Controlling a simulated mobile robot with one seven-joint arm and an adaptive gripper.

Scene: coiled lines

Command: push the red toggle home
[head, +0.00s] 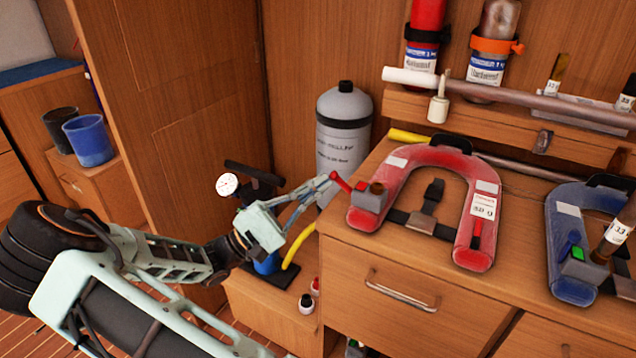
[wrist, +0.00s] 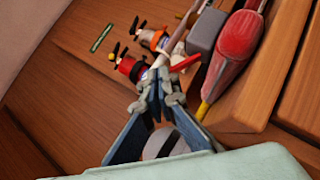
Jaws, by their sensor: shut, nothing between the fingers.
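The red toggle (head: 342,182) is a short red lever sticking out to the left from a grey box (head: 368,200) on the left arm of the red life jacket (head: 412,158). My gripper (head: 328,179) is shut and empty, with its tips right at the toggle's outer end. In the wrist view the toggle (wrist: 186,63) slants just beyond and right of my gripper's closed tips (wrist: 158,84). The grey box (wrist: 203,40) and the red jacket (wrist: 235,47) lie behind it. I cannot tell whether the tips touch the toggle.
The jacket lies on a wooden drawer cabinet (head: 355,252). A blue life jacket (head: 572,210) lies to the right. A grey cylinder (head: 344,135) stands behind my gripper. A pump with a gauge (head: 227,184) stands below and left. A long pole (head: 520,100) runs along the back.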

